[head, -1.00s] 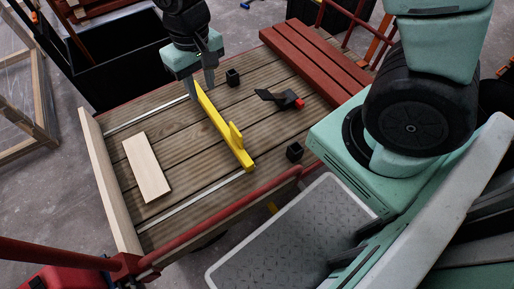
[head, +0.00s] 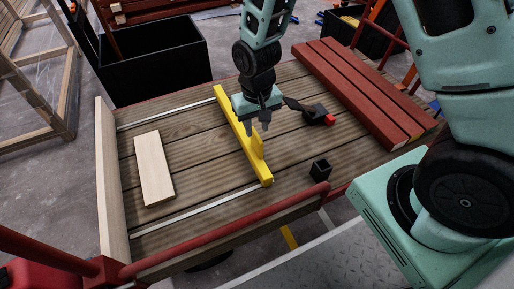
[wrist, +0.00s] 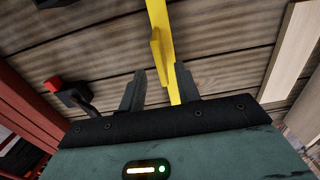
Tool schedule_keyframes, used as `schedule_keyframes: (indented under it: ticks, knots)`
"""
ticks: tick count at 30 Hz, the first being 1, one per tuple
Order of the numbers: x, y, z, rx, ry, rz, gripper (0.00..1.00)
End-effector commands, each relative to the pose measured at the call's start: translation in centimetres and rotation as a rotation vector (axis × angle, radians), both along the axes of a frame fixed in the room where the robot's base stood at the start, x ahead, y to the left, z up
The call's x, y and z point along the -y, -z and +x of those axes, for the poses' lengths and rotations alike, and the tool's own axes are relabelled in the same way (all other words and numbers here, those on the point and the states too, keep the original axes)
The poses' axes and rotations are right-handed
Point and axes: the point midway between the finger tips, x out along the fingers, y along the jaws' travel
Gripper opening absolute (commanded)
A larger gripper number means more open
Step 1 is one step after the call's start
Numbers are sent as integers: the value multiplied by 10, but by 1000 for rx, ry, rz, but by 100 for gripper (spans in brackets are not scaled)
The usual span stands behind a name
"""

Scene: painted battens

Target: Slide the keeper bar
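The keeper bar is a long yellow bar (head: 232,120) with a raised grip (head: 257,146) on its right side, lying across two metal strips on the plank deck. In the wrist view the bar (wrist: 158,12) runs away from my gripper, with the grip (wrist: 158,52) ahead of the fingers. My gripper (head: 259,128) is over the middle of the bar, beside the grip in the head view. In the wrist view my gripper (wrist: 159,70) has its fingers apart with nothing clamped between them. Whether the fingers straddle the grip is unclear.
A pale board (head: 153,168) lies on the deck (head: 200,155) left of the bar, with a pale rail (head: 109,180) at the left edge. A black block (head: 320,168) and a black tool with a red end (head: 330,120) lie to the right, before red slats (head: 365,95).

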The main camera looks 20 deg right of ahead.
Motion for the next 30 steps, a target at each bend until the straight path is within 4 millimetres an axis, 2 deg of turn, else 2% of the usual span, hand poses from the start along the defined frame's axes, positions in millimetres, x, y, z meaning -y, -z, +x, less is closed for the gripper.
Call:
schedule_keyframes:
  ticks: [1, 3, 10, 15, 24, 25, 28, 30]
  knots:
    - [0, 18, -1, -3, 0, -1, 33]
    - [0, 32, -1, -2, 0, -1, 33]
    - [0, 65, 0, 0, 0, 0, 33]
    - [0, 75, 0, 0, 0, 0, 33]
    - [0, 75, 0, 1, 0, 0, 33]
    - [0, 75, 0, 1, 0, 0, 30]
    - [0, 75, 0, 0, 0, 0, 2]
    - [0, 75, 0, 0, 0, 0, 0]
